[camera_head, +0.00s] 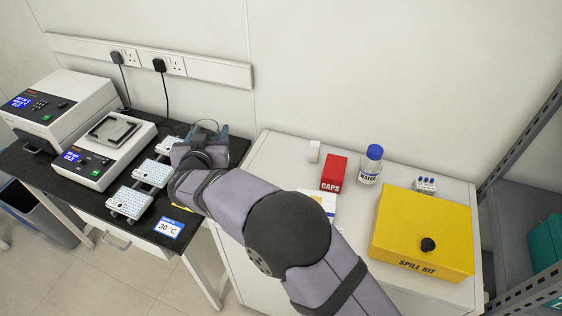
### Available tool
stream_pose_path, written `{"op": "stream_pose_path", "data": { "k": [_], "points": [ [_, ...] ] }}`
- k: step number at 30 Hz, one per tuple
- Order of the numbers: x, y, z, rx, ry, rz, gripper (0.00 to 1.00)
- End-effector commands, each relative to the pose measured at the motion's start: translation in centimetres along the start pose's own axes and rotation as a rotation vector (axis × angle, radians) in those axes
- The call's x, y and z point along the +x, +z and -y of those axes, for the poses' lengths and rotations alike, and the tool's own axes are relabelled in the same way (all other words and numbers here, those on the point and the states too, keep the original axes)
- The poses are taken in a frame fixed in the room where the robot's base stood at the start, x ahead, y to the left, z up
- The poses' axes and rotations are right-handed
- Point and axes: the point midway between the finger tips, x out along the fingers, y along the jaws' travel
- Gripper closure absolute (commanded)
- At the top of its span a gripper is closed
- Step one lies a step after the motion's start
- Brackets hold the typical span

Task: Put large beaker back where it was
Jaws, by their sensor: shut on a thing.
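My arm reaches from the lower right to the back right of the black bench (230,156). My gripper (208,139) is at its end, shut on a clear glass vessel, which looks like the large beaker (208,126). Only the beaker's curved rim and part of its wall show behind the gripper. The rest is hidden by my wrist and fingers. I cannot tell whether its base touches the bench.
White tube racks (130,203) stand just left of my gripper, beside two benchtop instruments (105,150). The white cabinet (350,204) at right holds a red CAPS box (334,172), a WATER bottle (370,165) and a yellow SPILL KIT (422,232). A 30 °C sign (169,228) is at the bench front.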

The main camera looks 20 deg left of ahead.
Motion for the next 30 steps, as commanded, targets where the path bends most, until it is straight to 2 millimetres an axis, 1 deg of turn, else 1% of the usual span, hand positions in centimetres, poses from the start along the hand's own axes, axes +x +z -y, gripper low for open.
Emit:
{"op": "stream_pose_path", "data": {
  "k": [1, 6, 11, 14, 18, 21, 24, 30],
  "points": [
    [0.6, -0.2, -0.7, 0.005, 0.002, -0.004, 0.75],
    [2.4, -0.8, -2.6, 0.011, -0.004, -0.008, 0.75],
    [4.8, -1.5, -5.8, 0.017, -0.007, -0.013, 0.75],
    [6.4, -2.0, -8.6, 0.016, -0.008, -0.015, 0.75],
    [8.5, -2.6, -12.7, 0.012, -0.008, -0.014, 0.75],
    [9.4, -2.9, -15.0, 0.006, -0.009, -0.010, 0.75],
    [9.9, -3.2, -16.6, 0.002, -0.009, -0.007, 0.75],
    [10.6, -3.3, -18.9, -0.004, -0.005, -0.002, 0.75]
  ]
}}
